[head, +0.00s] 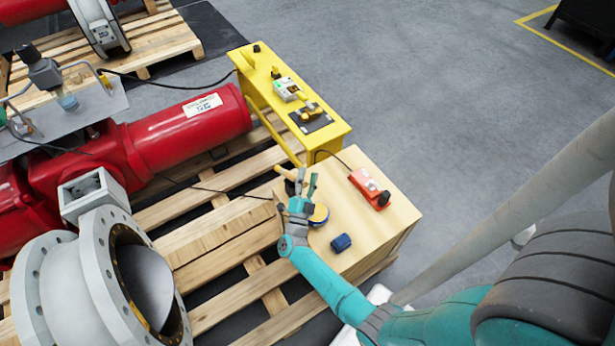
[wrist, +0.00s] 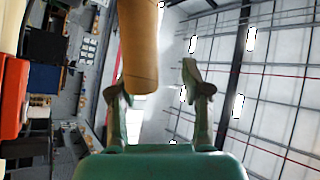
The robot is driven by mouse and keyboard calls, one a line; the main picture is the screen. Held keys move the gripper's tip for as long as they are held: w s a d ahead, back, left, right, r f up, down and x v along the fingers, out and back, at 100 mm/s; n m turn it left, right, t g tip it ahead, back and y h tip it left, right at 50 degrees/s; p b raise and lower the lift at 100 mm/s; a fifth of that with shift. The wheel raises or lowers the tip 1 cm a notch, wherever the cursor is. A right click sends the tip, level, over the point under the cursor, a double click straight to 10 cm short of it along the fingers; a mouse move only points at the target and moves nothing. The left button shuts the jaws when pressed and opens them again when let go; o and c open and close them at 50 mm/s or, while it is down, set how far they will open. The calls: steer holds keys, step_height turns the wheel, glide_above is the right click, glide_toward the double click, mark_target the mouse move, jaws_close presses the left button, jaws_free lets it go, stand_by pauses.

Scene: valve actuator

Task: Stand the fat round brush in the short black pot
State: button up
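My gripper (head: 306,176) is over the wooden box top, its fingers spread apart. In the wrist view a tan cylinder (wrist: 139,45) comes down from the top between the two fingers. It lies close to the left finger, with a clear gap to the right finger. No bristles can be made out. The short black pot cannot be told apart; my gripper and wrist hide part of the box's left side.
A yellow stand (head: 332,133) adjoins behind. A red actuator (head: 170,140) and grey valve (head: 95,285) lie left.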

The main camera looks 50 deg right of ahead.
steer(key=r+v, duration=0.1)
steer(key=v, duration=1)
steer(key=shift+s+a, duration=0.25)
steer(key=shift+a, duration=0.25)
steer(key=s+a+r+n+t+y, duration=0.1)
steer(key=s+a+r+n+y, duration=0.4)
steer(key=s, duration=0.4)
steer(key=s+a+r+n+t+y, duration=0.1)
steer(key=s+a+r+n+y, duration=0.4)
steer(key=s+r+n+y, duration=0.3)
steer(key=s+a+r+n+t+y, duration=0.2)
steer(key=s+a+r+n+y, duration=0.3)
steer(key=s, duration=0.7)
step_height(320, 180, up, 4)
steer(key=n+y, duration=0.2)
steer(key=n, duration=0.2)
steer(key=shift+s+a+n, duration=0.2)
steer(key=shift+s+n, duration=0.05)
steer(key=shift+n, duration=0.15)
